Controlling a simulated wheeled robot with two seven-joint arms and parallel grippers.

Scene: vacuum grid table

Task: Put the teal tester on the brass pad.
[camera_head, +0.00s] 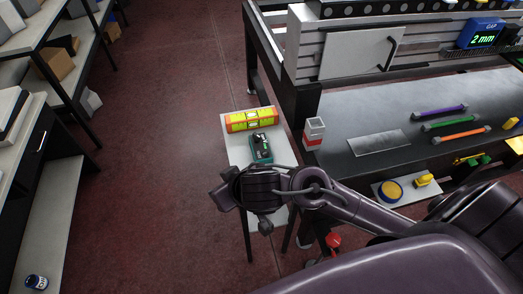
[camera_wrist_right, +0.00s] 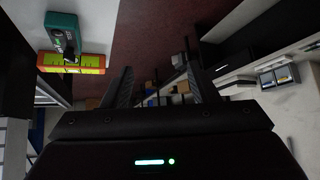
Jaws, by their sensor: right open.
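The teal tester (camera_head: 262,148) lies on a small white side table (camera_head: 236,158), beside a spirit level. It also shows at the upper left of the right wrist view (camera_wrist_right: 62,32), outside the space between my fingers. My right gripper (camera_head: 222,194) is over the left side of the small table, nearer the camera than the tester. In the right wrist view its two fingers (camera_wrist_right: 162,86) are apart with nothing between them. A round yellow disc with a dark rim (camera_head: 390,190), possibly the brass pad, lies on a pale plate at right. My left gripper is out of view.
An orange and yellow spirit level (camera_head: 251,120) lies behind the tester. A red and white block (camera_head: 314,132) stands at the grey table's (camera_head: 400,105) left edge. Several coloured rods and a flat metal plate (camera_head: 379,142) lie there. Shelves stand left; open floor lies between.

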